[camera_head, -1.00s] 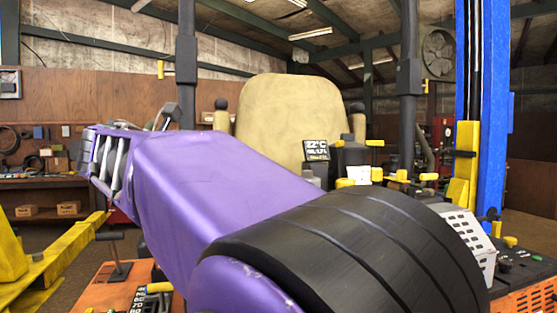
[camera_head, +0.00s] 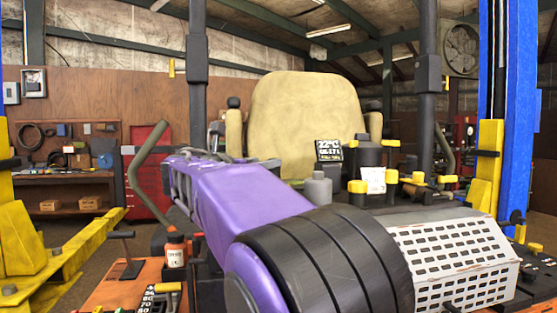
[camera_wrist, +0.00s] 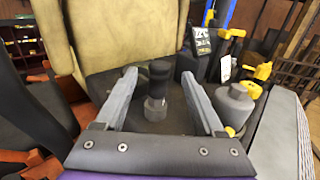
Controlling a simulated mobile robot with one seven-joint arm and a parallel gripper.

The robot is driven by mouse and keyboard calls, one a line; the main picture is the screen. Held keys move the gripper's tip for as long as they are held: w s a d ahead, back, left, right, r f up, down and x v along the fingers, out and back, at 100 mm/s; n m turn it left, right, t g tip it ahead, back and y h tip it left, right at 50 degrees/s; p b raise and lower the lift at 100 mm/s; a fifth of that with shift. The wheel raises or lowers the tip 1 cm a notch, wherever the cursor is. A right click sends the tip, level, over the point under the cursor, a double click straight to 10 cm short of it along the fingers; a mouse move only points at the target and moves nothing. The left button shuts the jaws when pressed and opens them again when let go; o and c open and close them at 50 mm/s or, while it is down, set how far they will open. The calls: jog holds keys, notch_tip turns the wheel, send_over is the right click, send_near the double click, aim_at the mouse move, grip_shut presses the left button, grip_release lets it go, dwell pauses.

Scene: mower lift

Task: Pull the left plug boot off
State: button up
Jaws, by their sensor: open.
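In the wrist view, a black knobbed cap on a short grey post (camera_wrist: 158,72) stands upright on a dark surface; it looks like the left plug boot, but I cannot be sure. My gripper (camera_wrist: 158,76) is open, with one grey finger to each side of the cap in the picture. No contact shows, and I cannot tell how far beyond the fingertips the cap stands. In the head view, my purple arm reaches toward the tan seat (camera_head: 305,120). My fingers are hard to make out there, and the cap is not visible.
A grey necked canister (camera_wrist: 237,103) stands close to the right finger. Yellow-capped parts (camera_head: 390,177) and a black display (camera_head: 329,150) lie beyond. A white perforated cover (camera_head: 455,262) is at right. A small bottle (camera_head: 175,250) and a bent lever (camera_head: 147,165) stand at left.

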jog(key=x, duration=0.5)
jog(key=shift+w+d, duration=0.2)
jog(key=shift+w, duration=0.15)
grip_shut()
dwell(1.1)
